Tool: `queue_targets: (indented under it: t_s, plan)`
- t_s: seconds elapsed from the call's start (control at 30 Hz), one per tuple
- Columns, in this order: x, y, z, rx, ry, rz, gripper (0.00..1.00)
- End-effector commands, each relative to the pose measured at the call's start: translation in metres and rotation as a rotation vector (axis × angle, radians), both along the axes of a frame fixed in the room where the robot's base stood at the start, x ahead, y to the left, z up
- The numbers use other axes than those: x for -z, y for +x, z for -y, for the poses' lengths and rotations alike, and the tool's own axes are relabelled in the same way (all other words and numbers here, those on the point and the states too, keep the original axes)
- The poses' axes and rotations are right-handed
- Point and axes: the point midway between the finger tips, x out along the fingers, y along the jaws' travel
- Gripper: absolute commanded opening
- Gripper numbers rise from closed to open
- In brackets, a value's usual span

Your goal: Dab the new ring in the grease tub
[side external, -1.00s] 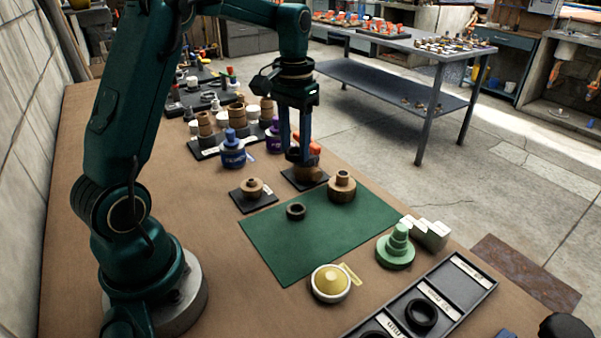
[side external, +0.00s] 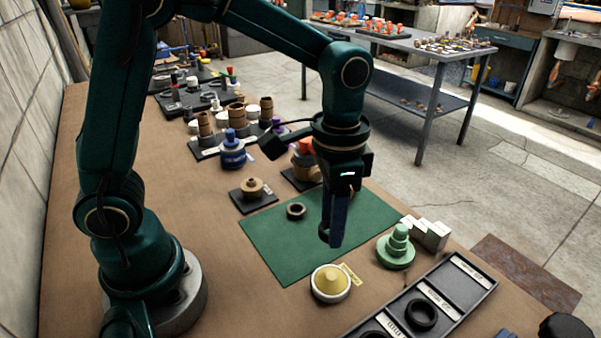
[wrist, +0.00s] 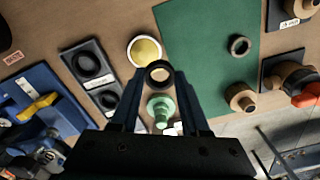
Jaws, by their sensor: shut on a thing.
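My gripper (side external: 333,240) is shut on a dark ring (wrist: 159,73), held between its fingertips. In the side view the gripper points down above the front part of the green mat, and the held ring shows as a small dark shape at its tips. The grease tub (side external: 331,291), a round white tub with a yellow mound, stands at the mat's front edge, just left of and below the fingertips in the picture. It also shows in the wrist view (wrist: 133,49), next to the held ring and apart from it.
Another dark ring (side external: 296,211) lies on the green mat (side external: 275,250). A green stepped cone (side external: 397,250) stands right of the gripper, by white boxes (side external: 432,235). A black compartment tray (side external: 455,295) holds rings in front.

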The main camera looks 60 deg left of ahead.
Motion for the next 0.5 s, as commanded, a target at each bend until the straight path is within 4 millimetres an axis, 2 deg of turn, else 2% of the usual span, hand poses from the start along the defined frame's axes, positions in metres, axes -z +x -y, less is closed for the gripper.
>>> queue_targets:
  t_s: [0.03,0.2,0.37,0.5]
  plan:
    - [-0.001,-0.006,0.009,0.038,-0.001,0.001,0.01]
    - [-0.002,-0.013,0.024,0.099,-0.001,0.004,0.01]
    - [0.005,-0.014,0.026,0.107,-0.001,0.004,0.01]
    - [0.018,-0.014,0.025,0.106,0.0,0.003,0.01]
